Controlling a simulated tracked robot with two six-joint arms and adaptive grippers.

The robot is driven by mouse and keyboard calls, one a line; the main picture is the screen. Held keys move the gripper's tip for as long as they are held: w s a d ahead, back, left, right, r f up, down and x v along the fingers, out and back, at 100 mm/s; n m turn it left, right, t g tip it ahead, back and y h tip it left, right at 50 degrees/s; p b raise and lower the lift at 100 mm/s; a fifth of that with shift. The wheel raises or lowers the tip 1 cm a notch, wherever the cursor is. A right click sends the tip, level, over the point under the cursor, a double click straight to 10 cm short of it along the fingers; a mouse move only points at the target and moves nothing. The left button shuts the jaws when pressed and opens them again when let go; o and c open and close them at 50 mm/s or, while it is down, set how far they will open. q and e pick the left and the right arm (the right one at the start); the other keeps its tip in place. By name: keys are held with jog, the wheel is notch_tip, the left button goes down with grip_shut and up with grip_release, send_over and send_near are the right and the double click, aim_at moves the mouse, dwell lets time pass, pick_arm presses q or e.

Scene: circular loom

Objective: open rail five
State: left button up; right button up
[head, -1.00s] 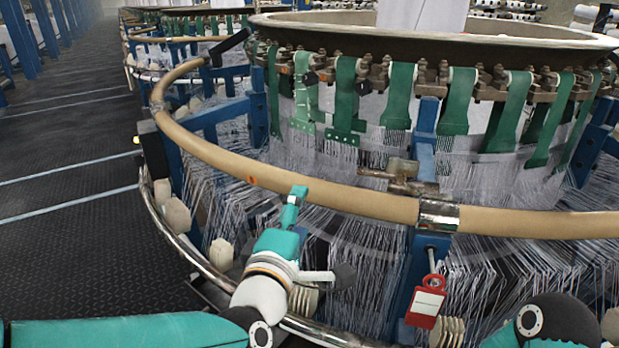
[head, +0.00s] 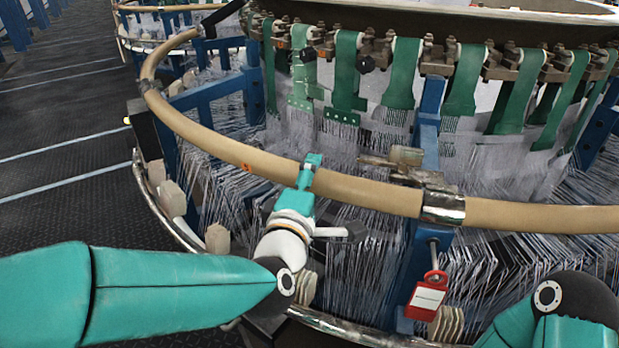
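The tan tubular rail (head: 220,144) curves around the front of the circular loom. A shiny metal sleeve (head: 443,207) joins it to the tan length on the right (head: 540,216). My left gripper (head: 312,164) is at the rail, left of the sleeve, and its teal fingers overlap the tube and reach just above its top edge. I cannot tell whether the fingers are closed around it. Part of my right arm shows at the lower right, but its gripper is out of view.
A brass-coloured fitting (head: 405,166) sits behind the rail. Green straps (head: 403,73) hang above dense threads. A chrome lower rail (head: 170,227) curves below. Dark floor (head: 60,200) at left is clear.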

pick_arm(q)
grip_shut()
jog(key=w+a+r+n+g+p, duration=0.1)
jog(key=w+r+p, duration=0.1)
jog(key=r+p, duration=0.7)
jog(key=w+a+r+n+g+p, duration=0.1)
jog(key=a+r+p, duration=0.1)
jog(key=r+p, duration=0.8)
jog(key=w+a+r+n+g+p, duration=0.1)
jog(key=w+r+g+p, duration=0.1)
jog(key=r+p, duration=0.7)
jog(key=p, duration=0.3)
jog(key=shift+w+a+r, duration=0.25)
jog(key=shift+w+r, duration=0.05)
jog(key=shift+w, duration=0.05)
pick_arm(e)
notch_tip(320, 180, up, 31)
jog(key=shift+c, duration=0.4)
